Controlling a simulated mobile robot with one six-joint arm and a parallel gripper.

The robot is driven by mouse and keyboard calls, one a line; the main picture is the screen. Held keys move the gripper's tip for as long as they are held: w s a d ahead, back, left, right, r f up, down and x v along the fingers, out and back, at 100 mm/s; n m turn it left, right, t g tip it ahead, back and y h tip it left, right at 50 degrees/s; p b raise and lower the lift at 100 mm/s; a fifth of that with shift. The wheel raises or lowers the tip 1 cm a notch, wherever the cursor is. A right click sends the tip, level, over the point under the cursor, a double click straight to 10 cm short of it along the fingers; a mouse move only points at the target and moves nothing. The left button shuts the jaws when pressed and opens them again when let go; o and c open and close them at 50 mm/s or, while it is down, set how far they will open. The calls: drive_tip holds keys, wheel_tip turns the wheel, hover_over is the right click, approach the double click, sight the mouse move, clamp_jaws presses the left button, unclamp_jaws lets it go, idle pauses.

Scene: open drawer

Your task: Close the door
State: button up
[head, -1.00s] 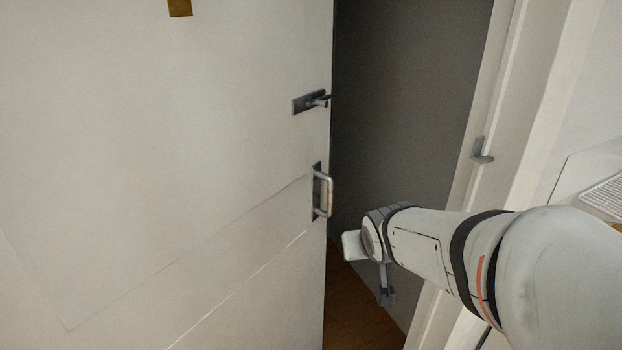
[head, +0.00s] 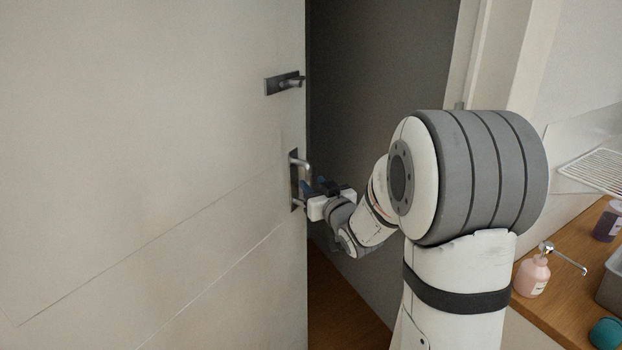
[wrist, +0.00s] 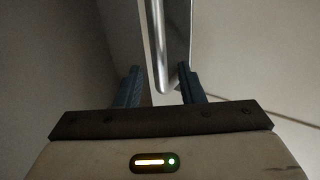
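The white door (head: 150,150) stands ajar, with a dark gap along its right edge. A metal pull handle (head: 302,162) is on the door near that edge, below a lever latch (head: 285,83). My gripper (head: 307,188) is at the lower part of the pull handle in the head view. In the wrist view my gripper (wrist: 160,86) is open, its two dark blue fingers on either side of the handle bar (wrist: 158,50). The bar's lower bend lies between the fingertips, and I see a gap on both sides.
The door frame (head: 490,60) is to the right of the gap, behind my arm. A wooden counter (head: 560,315) at the right holds a pink soap bottle (head: 533,276), a dark jar (head: 608,222) and a teal ball (head: 605,333). Wooden floor (head: 340,300) shows in the gap.

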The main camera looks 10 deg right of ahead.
sight(310, 180)
drive_tip(key=x, duration=0.4)
drive_tip(key=shift+w, duration=0.1)
drive_tip(key=shift+c, duration=0.4)
clamp_jaws()
